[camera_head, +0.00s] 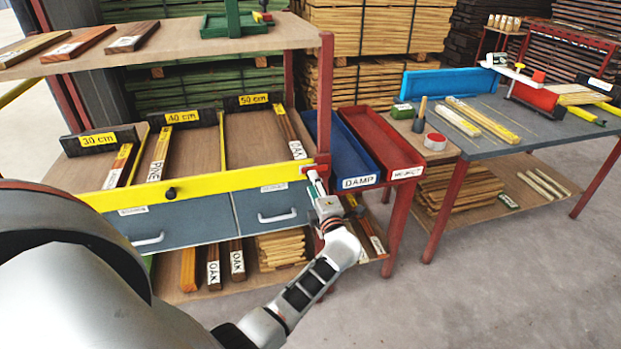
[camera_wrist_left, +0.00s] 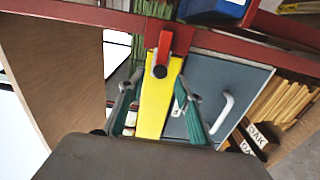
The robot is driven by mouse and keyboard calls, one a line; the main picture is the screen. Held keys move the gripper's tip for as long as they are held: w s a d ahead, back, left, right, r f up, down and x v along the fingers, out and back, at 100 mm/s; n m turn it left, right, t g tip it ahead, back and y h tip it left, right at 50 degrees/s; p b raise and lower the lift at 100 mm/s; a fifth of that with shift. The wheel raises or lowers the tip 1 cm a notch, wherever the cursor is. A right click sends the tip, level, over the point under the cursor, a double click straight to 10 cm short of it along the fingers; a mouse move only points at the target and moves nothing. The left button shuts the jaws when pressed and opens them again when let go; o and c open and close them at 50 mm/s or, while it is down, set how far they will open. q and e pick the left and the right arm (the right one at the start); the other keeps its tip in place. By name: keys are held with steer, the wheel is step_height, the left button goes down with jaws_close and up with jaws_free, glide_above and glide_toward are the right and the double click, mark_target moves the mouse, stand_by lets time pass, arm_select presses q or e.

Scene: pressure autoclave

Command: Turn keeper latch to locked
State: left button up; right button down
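The keeper latch is a red piece (camera_wrist_left: 163,40) with a black knob (camera_wrist_left: 160,71) at its lower end, lying over the end of a yellow bar (camera_wrist_left: 154,108) in the left wrist view. The yellow bar (camera_head: 240,181) runs along the front of the sorting bench in the head view, with another black knob (camera_head: 171,193) further left. My left gripper (camera_head: 313,180) is near the bar's right end, by the red post. In the left wrist view its fingers (camera_wrist_left: 158,82) are open, one each side of the bar, with nothing held. My right gripper is not in view.
Grey drawers with handles (camera_head: 278,216) sit below the bar. A blue bin (camera_head: 345,160) and a red bin (camera_head: 385,145) stand right of the post. Boards lie in the bays and on the lower shelf. Open floor (camera_head: 480,280) lies at right.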

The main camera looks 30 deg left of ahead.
arm_select(q)
steer(key=v, duration=0.7)
stand_by(0.4)
steer(key=s+d+f+m+t+h, duration=0.2)
steer(key=s+d+m+t+h, duration=0.2)
steer(key=d+m+h, duration=0.5)
steer(key=s+d+f+m+t+h, duration=0.3)
steer(key=s+d+m+h, duration=0.2)
steer(key=m, duration=0.7)
steer(key=s+d+f+m+g+h, duration=0.2)
steer(key=s+f+m+g, duration=0.5)
steer(key=s, duration=1.1)
step_height(320, 180, down, 8)
steer(key=d+m, duration=0.1)
steer(key=m, duration=0.3)
steer(key=shift+s+g+h, duration=0.3)
steer(key=shift+r, duration=0.1)
